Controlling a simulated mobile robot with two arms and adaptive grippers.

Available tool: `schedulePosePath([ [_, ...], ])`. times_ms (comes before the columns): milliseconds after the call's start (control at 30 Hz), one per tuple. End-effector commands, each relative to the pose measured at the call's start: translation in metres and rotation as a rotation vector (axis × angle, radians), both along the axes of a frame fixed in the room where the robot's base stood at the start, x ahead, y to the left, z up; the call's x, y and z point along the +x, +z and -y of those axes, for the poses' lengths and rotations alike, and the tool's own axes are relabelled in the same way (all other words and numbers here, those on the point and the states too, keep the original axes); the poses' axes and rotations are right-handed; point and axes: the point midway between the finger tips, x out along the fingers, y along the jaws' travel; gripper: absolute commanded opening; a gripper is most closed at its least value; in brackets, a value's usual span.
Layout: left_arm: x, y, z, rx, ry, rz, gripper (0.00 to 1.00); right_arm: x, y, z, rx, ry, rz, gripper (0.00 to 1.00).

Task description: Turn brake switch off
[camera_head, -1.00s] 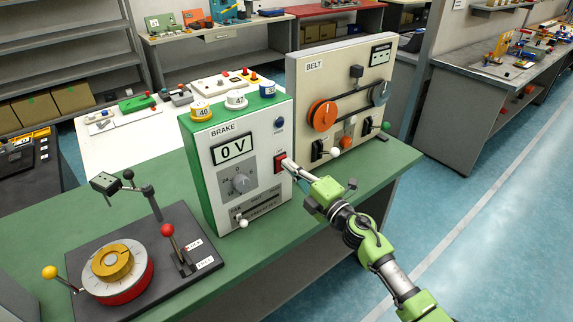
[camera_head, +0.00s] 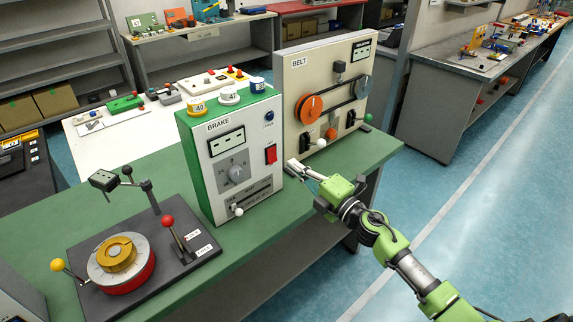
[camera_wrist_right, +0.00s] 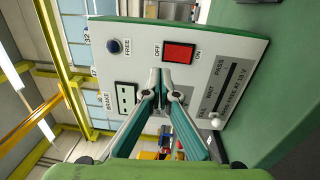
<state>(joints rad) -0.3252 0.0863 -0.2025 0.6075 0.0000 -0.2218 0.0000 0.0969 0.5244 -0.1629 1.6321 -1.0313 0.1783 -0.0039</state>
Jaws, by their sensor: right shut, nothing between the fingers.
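The brake box (camera_head: 215,190) is a green case with a white front panel, upright on the green table. Its red rocker switch (camera_head: 271,154) is at the panel's right side; in the right wrist view the switch (camera_wrist_right: 179,53) sits between the labels OFF and ON. The box display (camera_head: 227,143) shows dashes. My right gripper (camera_head: 291,165) is shut and empty, in front of the panel and apart from the switch. In the wrist view its fingertips (camera_wrist_right: 165,80) meet below the switch and partly hide the panel's dial. My left gripper is not in view.
The belt box (camera_head: 325,85) stands right behind the brake box. A dark base with a dial and red-knobbed lever (camera_head: 168,221) is at the left front. A white slider knob (camera_head: 238,211) juts from the panel's bottom. Floor is clear at right.

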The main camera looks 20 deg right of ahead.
Motion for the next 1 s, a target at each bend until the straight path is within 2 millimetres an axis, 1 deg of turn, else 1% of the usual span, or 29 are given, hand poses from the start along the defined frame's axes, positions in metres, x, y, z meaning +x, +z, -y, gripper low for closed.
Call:
schedulePosePath([
  [33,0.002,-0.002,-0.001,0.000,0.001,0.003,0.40,-0.010,-0.001,0.002,-0.003,0.003,-0.002,0.00],
  [100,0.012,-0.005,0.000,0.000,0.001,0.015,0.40,-0.021,0.000,0.007,-0.002,0.003,-0.002,0.00],
  [200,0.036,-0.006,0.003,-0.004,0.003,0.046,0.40,-0.036,0.003,0.011,-0.001,0.004,-0.003,0.00],
  [300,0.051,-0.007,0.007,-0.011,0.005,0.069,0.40,-0.045,0.004,0.016,-0.001,0.002,-0.002,0.00],
  [400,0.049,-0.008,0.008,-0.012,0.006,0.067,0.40,-0.052,0.006,0.018,0.000,0.002,-0.001,0.00],
  [600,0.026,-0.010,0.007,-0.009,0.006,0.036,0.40,-0.055,0.008,0.019,0.001,0.002,0.000,0.00],
  [667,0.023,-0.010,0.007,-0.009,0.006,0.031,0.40,-0.055,0.008,0.019,0.001,0.002,0.000,0.00],
  [1000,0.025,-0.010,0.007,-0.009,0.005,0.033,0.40,-0.055,0.008,0.019,0.001,0.002,0.000,0.00],
])
